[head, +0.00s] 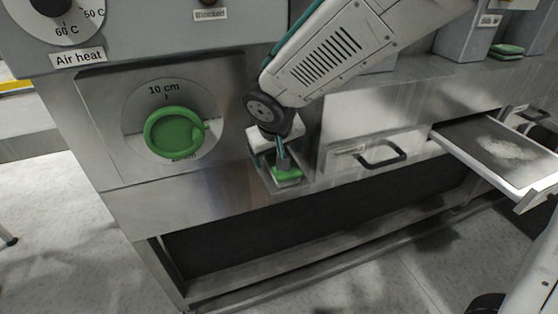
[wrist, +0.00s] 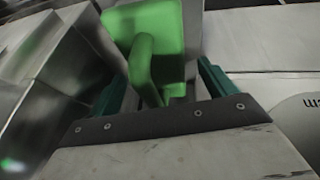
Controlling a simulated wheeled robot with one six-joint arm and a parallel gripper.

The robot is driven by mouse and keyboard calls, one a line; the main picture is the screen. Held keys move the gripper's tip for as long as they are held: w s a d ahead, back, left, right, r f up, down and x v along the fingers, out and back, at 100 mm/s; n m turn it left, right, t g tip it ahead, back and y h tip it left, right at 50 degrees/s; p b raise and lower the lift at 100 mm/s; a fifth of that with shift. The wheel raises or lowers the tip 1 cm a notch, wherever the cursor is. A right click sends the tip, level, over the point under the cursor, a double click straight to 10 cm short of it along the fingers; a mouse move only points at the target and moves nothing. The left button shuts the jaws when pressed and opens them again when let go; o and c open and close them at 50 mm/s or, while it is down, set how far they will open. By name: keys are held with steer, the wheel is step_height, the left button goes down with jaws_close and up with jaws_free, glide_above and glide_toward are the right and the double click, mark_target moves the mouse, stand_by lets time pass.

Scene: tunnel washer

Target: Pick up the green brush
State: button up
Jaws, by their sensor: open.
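The green brush (head: 287,175) sits in a small metal recess on the front of the machine, right of the green dial. In the wrist view the green brush (wrist: 143,60) shows a flat green plate and a rounded handle that reaches toward me. My gripper (head: 282,158) is right above the brush in the head view, pointing down. In the wrist view the teal fingers of my gripper (wrist: 165,84) are apart, one on each side of the handle. I cannot tell if either finger touches it. The brush's underside is hidden.
A green round dial (head: 174,133) is left of the recess. A closed drawer with a black handle (head: 379,154) is to the right. Farther right, an open drawer (head: 488,146) holding pale powder sticks out. A green pad (head: 507,50) lies on the shelf.

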steer(key=shift+c, duration=0.2)
steer(key=c, duration=1.1)
steer(key=shift+r, duration=0.1)
steer(key=shift+r, duration=0.5)
steer(key=r, duration=0.1)
steer(key=s+r, duration=0.1)
steer(key=shift+d+r, duration=0.25)
steer(key=shift+r, duration=0.05)
steer(key=shift+s+d+r, duration=0.2)
steer(key=shift+s+d, duration=0.9)
steer(key=shift+s, duration=1.15)
steer(key=shift+s+d+r, duration=0.25)
steer(key=shift+s+d, duration=0.85)
steer(key=shift+s, duration=1.15)
steer(key=shift+s+d+r, duration=0.2)
steer(key=shift+s+d, duration=0.9)
steer(key=shift+s, duration=1.15)
